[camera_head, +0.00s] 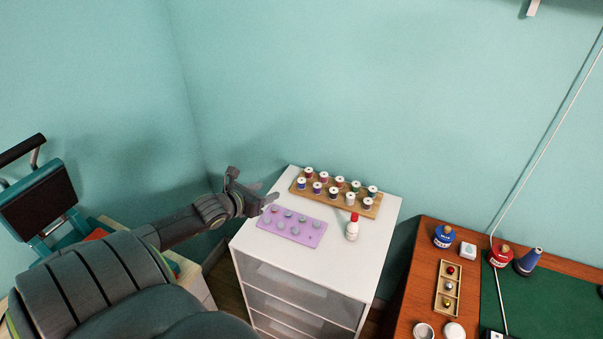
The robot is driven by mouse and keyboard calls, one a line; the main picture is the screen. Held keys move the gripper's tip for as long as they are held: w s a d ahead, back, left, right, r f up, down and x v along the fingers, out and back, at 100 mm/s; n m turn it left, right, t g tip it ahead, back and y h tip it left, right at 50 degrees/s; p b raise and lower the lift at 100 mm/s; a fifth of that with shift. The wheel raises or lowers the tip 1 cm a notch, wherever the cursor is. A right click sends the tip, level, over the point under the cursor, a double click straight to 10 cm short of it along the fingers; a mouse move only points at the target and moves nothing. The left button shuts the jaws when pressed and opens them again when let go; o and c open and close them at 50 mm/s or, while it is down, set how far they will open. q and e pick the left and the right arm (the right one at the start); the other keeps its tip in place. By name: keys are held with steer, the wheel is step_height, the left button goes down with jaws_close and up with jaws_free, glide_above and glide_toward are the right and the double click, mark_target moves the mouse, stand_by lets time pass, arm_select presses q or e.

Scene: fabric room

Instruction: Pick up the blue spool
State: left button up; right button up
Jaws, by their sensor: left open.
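A wooden rack (333,201) on top of the white drawer cabinet holds two rows of small spools with white tops. A spool at the left end of its front row (301,184) looks blue; several others look blue or purple, and they are too small to tell apart surely. A dark blue cone of thread (529,262) stands on the desk at the right. My left gripper (262,192) is open and empty over the cabinet's left edge, left of the rack and apart from it. My right gripper is not in view.
A purple tray (290,236) with several small round pieces lies on the white cabinet (287,265), near my left gripper. The wooden desk (407,309) holds bottles and a small box. The cabinet's front is clear.

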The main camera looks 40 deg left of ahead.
arm_select(q)
steer(key=b, duration=0.5)
glide_toward(302, 180)
steer(key=shift+w+a+f, duration=0.15)
steer(key=shift+w+a, duration=0.25)
steer(key=shift+w, duration=0.2)
steer(key=shift+w+f, duration=0.2)
steer(key=shift+w, duration=0.5)
steer(key=x, duration=0.1)
steer(key=b+x, duration=0.1)
steer(key=x, duration=0.2)
steer(key=shift+w+d+f+b, duration=0.25)
steer(key=shift+w+d+b, duration=0.05)
steer(key=shift+w, duration=0.05)
steer(key=shift+r, duration=0.1)
steer(key=c, duration=1.1)
